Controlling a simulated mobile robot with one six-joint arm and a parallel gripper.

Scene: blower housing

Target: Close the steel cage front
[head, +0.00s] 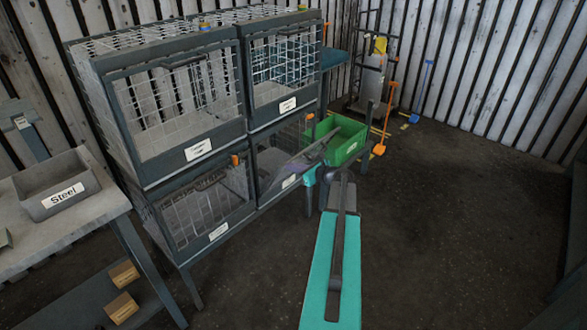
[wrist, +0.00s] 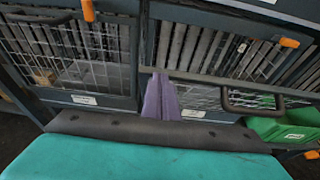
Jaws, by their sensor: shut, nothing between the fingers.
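A dark-framed wire cage stack fills the left middle of the head view. The lower right cage front (head: 318,146) stands open, tilted outward from the cage; its label is too small to read, so I cannot confirm it is the steel one. In the wrist view its dark frame bar (wrist: 220,83) crosses behind my fingers, with a dark handle (wrist: 252,108) to their right. My gripper (wrist: 163,78) shows as purple fingers held together, empty, close to this front. Contact cannot be told. In the head view the fingers are mostly hidden around the front.
The lower left cage (head: 207,207) and both upper cages appear shut. Orange latches (wrist: 289,42) stick out from the frame. A green bin (head: 345,141) stands right of the open front. A grey bin labelled Steel (head: 57,190) sits on the left bench. The floor at right is clear.

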